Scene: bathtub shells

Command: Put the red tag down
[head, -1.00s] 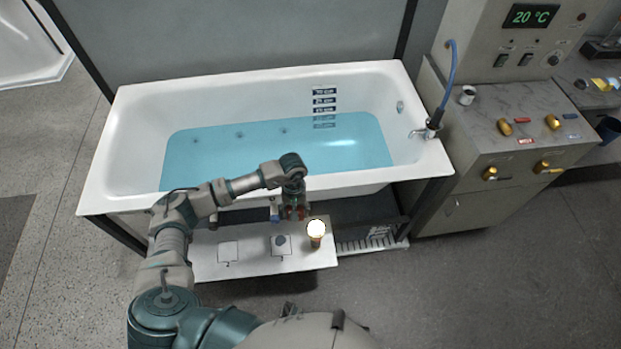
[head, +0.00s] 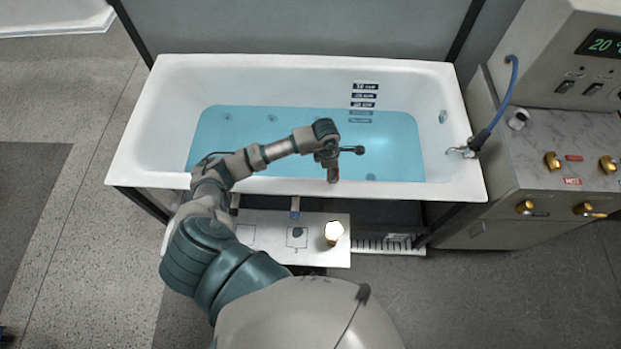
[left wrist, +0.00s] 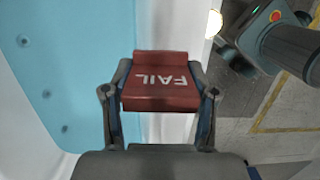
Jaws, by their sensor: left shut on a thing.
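A red tag (left wrist: 160,103) lettered "FAIL" is held between the fingers of my left gripper (left wrist: 160,80) in the left wrist view. In the head view my left gripper (head: 333,160) is over the near rim of the bathtub (head: 140,150), with the red tag (head: 333,174) small below it. The tag appears clear of the rim, though its height is hard to tell. A white board (head: 268,217) with outlined squares lies below the tub's front, partly hidden by my arm. My right gripper is not in view.
The tub holds blue water (head: 270,125). A glowing white-topped lamp (head: 334,231) stands at the board's right end, and a dark spot (head: 297,232) marks one square. A control cabinet (head: 545,160) with brass valves stands right of the tub.

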